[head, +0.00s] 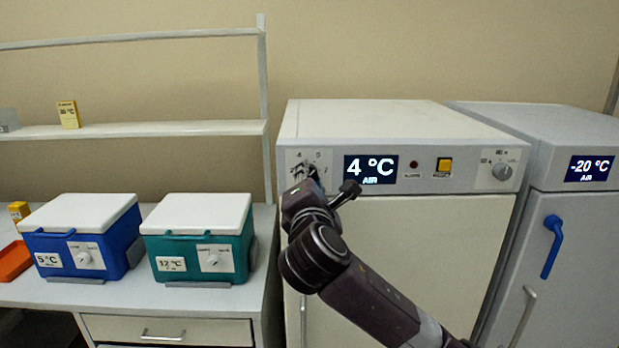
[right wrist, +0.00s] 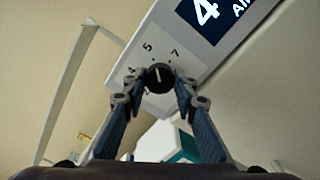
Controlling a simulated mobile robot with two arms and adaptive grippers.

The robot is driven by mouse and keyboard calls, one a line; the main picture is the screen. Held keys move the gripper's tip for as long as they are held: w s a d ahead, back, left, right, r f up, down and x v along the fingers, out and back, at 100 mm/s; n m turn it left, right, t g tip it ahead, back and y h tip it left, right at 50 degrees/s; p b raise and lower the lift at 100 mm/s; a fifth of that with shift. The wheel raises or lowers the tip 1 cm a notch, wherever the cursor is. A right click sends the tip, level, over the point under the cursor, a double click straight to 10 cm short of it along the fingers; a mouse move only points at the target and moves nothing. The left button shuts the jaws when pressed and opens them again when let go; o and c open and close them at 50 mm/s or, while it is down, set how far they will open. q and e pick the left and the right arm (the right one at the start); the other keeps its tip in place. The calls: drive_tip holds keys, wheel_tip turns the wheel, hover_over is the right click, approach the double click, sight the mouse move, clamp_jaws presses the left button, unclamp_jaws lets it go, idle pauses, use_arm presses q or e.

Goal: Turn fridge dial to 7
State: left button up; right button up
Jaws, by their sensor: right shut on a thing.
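The fridge (head: 420,250) is a cream cabinet with a control panel across its top front. Its display (head: 370,169) reads 4 °C AIR. The fridge dial (right wrist: 160,77) is a round black knob with a light pointer line, on a pale plate with numbers; 4, 5 and 7 can be made out. In the head view my right gripper (head: 305,177) covers most of the dial. In the right wrist view the two fingers of the right gripper (right wrist: 158,96) sit on either side of the dial, shut on it. My left gripper is not in view.
On the fridge panel are a red lamp, a yellow switch (head: 445,165) and a grey knob (head: 502,171). A -20 °C freezer (head: 580,240) stands at the right. Blue (head: 115,250) and teal (head: 235,245) cooler boxes stand on the left bench, below a shelf (head: 150,130).

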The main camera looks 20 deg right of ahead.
drive_tip(key=shift+f+m, duration=0.15)
drive_tip(key=shift+m, duration=4.75)
drive_tip(key=o, duration=1.2)
drive_tip(key=shift+c, duration=0.2)
drive_tip(key=shift+s, duration=0.1)
drive_tip(key=v, duration=1.2)
